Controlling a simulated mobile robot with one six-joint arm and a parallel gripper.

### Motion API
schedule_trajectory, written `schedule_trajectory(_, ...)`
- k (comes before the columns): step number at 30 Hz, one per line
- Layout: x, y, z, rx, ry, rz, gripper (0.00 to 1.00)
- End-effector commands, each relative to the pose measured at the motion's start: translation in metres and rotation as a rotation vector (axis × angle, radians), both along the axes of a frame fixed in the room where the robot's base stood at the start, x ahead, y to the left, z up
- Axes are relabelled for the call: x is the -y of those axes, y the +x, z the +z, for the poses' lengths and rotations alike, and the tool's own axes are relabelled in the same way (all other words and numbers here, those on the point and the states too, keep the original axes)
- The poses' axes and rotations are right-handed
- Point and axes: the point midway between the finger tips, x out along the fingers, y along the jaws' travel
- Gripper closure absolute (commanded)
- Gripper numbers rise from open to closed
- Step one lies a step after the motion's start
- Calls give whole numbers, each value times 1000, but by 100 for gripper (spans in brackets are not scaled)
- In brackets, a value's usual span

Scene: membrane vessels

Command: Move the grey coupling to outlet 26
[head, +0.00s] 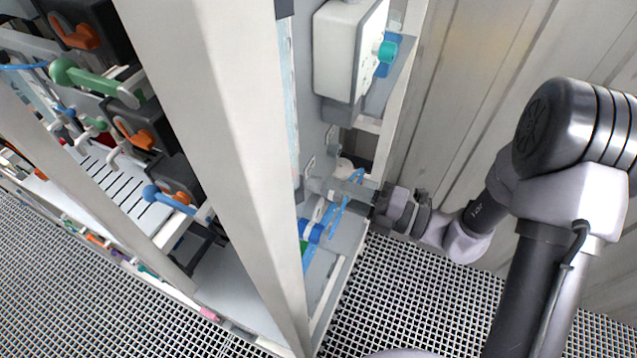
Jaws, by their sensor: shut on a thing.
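My gripper (364,193) reaches in from the right, between the posts of the rack, above the grey lower shelf. It is shut on a pale grey piece that looks like the grey coupling (327,187). The coupling points left toward the grey upright panel. The jaws and the small parts around them overlap, so I cannot tell whether the coupling touches the panel. No outlet number is readable, so I cannot tell which one is outlet 26.
A blue fitting (312,231) and blue tubing lie just below the gripper. A white box (348,50) with a teal knob (388,50) hangs above. A thick pale post (215,150) stands left. Grating (400,290) is clear.

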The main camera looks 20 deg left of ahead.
Motion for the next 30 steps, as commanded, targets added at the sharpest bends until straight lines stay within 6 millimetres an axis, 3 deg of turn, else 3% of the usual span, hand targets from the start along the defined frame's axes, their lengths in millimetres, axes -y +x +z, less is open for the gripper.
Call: schedule_trajectory(30,41,-3,0,-1,1,-1,100)
